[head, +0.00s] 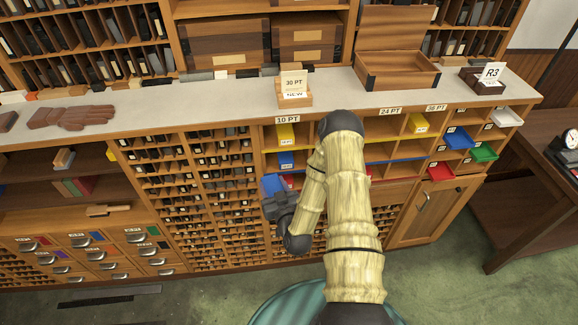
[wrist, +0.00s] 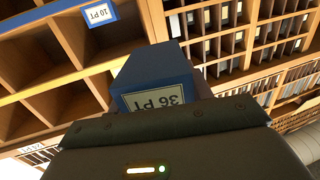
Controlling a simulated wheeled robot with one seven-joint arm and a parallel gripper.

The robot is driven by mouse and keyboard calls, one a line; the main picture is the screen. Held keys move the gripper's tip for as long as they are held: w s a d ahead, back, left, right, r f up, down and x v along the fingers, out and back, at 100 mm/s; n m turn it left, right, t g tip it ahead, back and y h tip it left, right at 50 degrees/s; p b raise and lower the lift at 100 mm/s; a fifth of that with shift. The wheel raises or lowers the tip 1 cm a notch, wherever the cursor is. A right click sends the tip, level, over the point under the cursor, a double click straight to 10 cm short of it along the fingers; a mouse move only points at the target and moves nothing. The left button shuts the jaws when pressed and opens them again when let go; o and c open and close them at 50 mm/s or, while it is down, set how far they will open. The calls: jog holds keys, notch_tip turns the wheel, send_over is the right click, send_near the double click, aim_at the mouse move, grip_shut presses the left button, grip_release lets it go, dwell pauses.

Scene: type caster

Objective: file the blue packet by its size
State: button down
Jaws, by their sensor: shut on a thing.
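My gripper (head: 277,203) is shut on the blue packet (head: 270,184), in front of the left end of the sorting rack. In the wrist view the blue packet (wrist: 155,75) shows upside down, with a white label reading 36 PT. The rack has size tags along its top edge: 10 PT (head: 287,120), 24 PT (head: 390,111) and 36 PT (head: 437,107). Its shelf edges are yellow, blue and red from the top down. Another blue packet (head: 286,160) sits in the blue row under 10 PT. My arm hides the middle of the rack.
Yellow packets (head: 285,132) (head: 418,122) stand in the top row. Blue (head: 458,138), green (head: 484,153), red (head: 441,172) and white (head: 507,117) trays stick out at the right. A 30 PT NEW sign (head: 294,84) and an open wooden box (head: 397,72) stand on the counter.

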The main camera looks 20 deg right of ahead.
jog(key=a+f, duration=0.1)
jog(key=a+f+b, duration=0.1)
jog(key=f, duration=0.1)
jog(key=a+f+b, duration=0.1)
jog(key=shift+s+a+f, duration=0.15)
jog(key=shift+s+f, duration=0.05)
jog(key=shift+s, duration=0.05)
dwell(0.3)
jog(key=shift+w+a, duration=0.1)
